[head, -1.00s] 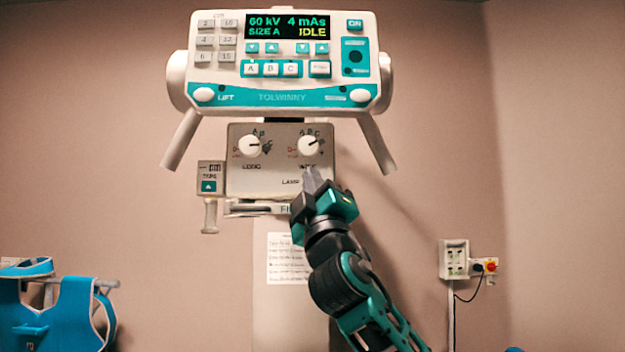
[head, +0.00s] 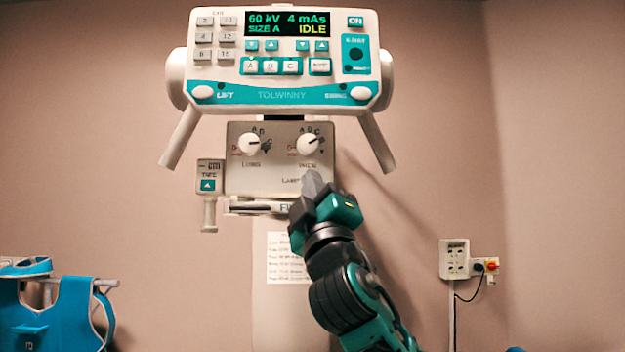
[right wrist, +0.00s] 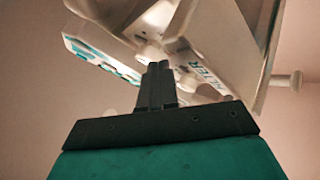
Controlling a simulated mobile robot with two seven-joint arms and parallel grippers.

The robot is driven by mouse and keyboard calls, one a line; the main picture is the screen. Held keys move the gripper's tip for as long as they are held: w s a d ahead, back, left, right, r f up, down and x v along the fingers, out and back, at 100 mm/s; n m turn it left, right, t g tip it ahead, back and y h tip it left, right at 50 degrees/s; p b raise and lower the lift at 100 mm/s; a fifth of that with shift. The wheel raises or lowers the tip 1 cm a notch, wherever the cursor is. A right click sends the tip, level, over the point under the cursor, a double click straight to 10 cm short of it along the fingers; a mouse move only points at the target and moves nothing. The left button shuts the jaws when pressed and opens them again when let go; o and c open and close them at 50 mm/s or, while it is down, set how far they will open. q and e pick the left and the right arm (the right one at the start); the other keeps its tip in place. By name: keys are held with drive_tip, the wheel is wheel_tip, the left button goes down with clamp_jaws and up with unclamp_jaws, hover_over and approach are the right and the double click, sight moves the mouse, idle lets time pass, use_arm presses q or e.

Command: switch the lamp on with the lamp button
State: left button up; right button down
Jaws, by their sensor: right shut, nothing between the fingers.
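The collimator panel (head: 262,180) hangs under the X-ray console, with two white knobs on its face. A partly covered label that seems to read "LAMP" (head: 290,181) is at its lower edge. The lamp button itself is hidden behind my right gripper. My right gripper (head: 313,178) is shut and empty, its fingertips in front of the panel's lower right part. In the right wrist view the closed fingers (right wrist: 157,75) point up at the underside of the unit. I cannot tell whether they touch it. My left gripper is not in view.
The console (head: 283,95) above reads "60 kV 4 mAs SIZE A IDLE", with handles slanting down on both sides. A tape holder (head: 209,177) is left of the panel. A blue apron (head: 70,315) hangs at lower left. A wall socket box (head: 454,260) is at right.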

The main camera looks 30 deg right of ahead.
drive_tip(key=shift+s+a+r, duration=0.1)
drive_tip(key=shift+s+a, duration=0.25)
drive_tip(key=shift+s, duration=0.3)
drive_tip(key=shift+s+a+r, duration=0.1)
drive_tip(key=shift+s+a, duration=0.25)
drive_tip(key=shift+s, duration=0.25)
drive_tip(key=shift+f, duration=0.1)
